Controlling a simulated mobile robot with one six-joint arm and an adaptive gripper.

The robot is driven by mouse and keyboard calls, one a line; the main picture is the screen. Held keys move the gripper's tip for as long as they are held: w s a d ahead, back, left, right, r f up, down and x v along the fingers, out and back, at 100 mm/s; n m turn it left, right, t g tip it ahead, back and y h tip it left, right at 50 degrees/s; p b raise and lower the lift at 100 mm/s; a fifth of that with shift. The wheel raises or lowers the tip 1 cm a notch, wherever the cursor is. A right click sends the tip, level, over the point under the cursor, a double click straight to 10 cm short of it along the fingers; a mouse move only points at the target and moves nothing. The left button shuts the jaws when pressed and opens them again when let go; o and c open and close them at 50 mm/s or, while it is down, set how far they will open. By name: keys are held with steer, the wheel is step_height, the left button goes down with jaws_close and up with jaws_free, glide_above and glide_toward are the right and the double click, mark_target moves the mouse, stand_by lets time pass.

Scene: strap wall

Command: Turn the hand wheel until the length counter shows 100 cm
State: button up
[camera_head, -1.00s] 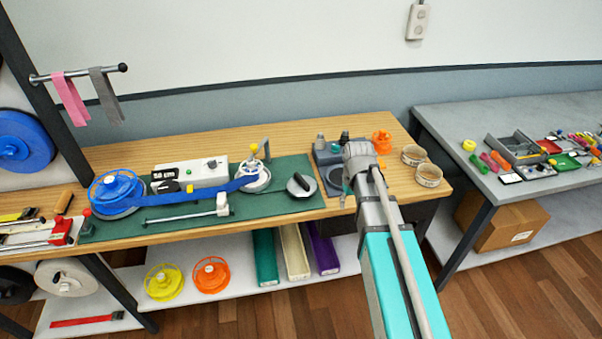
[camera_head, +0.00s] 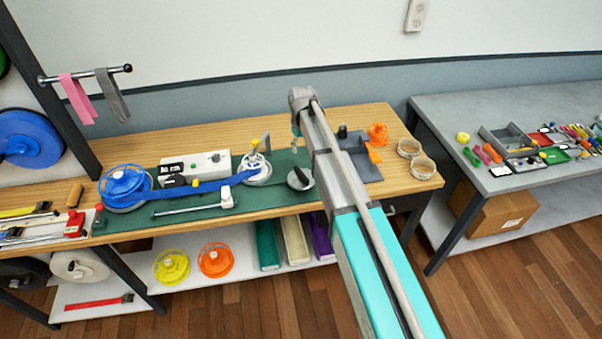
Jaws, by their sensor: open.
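The hand wheel (camera_head: 257,172) is a pale disc with a yellow knob, on the green mat right of the counter unit. A blue strap (camera_head: 212,186) runs to it from the blue reel (camera_head: 124,184) at left. The length counter (camera_head: 172,168) is a small black display with white digits, too small to read surely, at the left of a white box. My gripper (camera_head: 296,130) shows only as a small grey part below the end of my arm, right of the wheel and apart from it. It is open, with nothing seen in it; the arm hides most of it.
A black-and-grey round tool (camera_head: 299,179) lies on the mat right of the wheel. A white slider on a metal rod (camera_head: 190,208) lies in front of the strap. A grey tray (camera_head: 366,170), an orange part (camera_head: 378,134) and tape rolls (camera_head: 423,168) stand at right.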

mark_target(301, 173)
steer(key=shift+f, duration=0.25)
steer(key=shift+f+b, duration=6.65)
steer(key=shift+b, duration=0.25)
jaws_close()
